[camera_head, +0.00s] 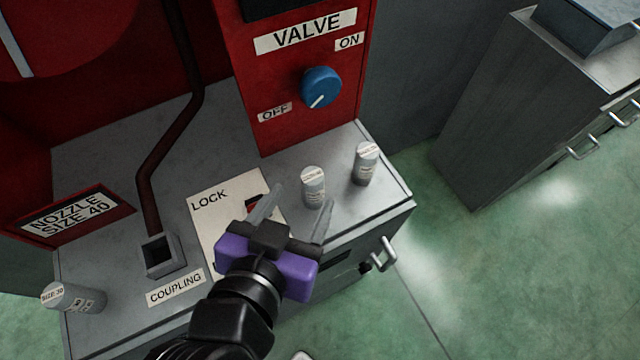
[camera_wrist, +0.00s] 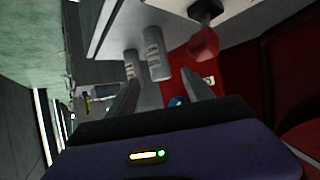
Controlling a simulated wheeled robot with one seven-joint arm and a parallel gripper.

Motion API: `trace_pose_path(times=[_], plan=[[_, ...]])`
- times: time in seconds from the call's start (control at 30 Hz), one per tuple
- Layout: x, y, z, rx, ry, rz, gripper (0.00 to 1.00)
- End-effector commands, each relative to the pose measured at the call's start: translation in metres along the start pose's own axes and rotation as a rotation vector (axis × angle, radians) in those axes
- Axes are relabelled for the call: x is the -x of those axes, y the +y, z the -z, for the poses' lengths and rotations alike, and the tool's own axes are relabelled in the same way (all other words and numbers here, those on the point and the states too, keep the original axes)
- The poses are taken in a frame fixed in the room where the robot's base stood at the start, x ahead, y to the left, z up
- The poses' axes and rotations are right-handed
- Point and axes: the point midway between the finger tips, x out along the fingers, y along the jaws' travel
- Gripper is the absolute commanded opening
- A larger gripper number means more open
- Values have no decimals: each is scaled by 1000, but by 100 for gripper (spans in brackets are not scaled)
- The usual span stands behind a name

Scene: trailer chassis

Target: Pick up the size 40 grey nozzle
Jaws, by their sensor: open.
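The left nozzle (camera_head: 75,297) has a label that appears to read SIZE 30. The middle nozzle (camera_head: 313,187) and the right nozzle (camera_head: 365,163) stand upright near the front right edge; their labels are too small to read. My gripper (camera_head: 302,194) is open and empty, its fingertips on either side of the middle nozzle in the head view. In the wrist view, my gripper (camera_wrist: 162,74) has a nearer nozzle (camera_wrist: 155,52) ahead between the fingers and another nozzle (camera_wrist: 130,65) behind it. Contact cannot be told.
A red panel carries a blue valve knob (camera_head: 321,87) behind the nozzles. A square coupling socket (camera_head: 160,255) and a LOCK plate (camera_head: 215,208) lie to the left. A red lock handle (camera_wrist: 204,43) shows near my right finger. Another cabinet (camera_head: 490,105) stands right.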

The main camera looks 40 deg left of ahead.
Motion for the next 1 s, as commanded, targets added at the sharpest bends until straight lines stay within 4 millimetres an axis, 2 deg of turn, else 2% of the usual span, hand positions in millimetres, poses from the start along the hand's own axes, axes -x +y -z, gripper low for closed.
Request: trace_pose_path(times=[0.27, 0.53, 0.67, 0.87, 1.0], plan=[[-28, 1, -1, 1, 1, 0, 60], [-65, 2, -3, 1, 1, 1, 60], [-72, 2, -4, 0, 2, 2, 60], [-73, 2, -4, 0, 2, 3, 60], [-72, 2, -4, 1, 2, 3, 34]])
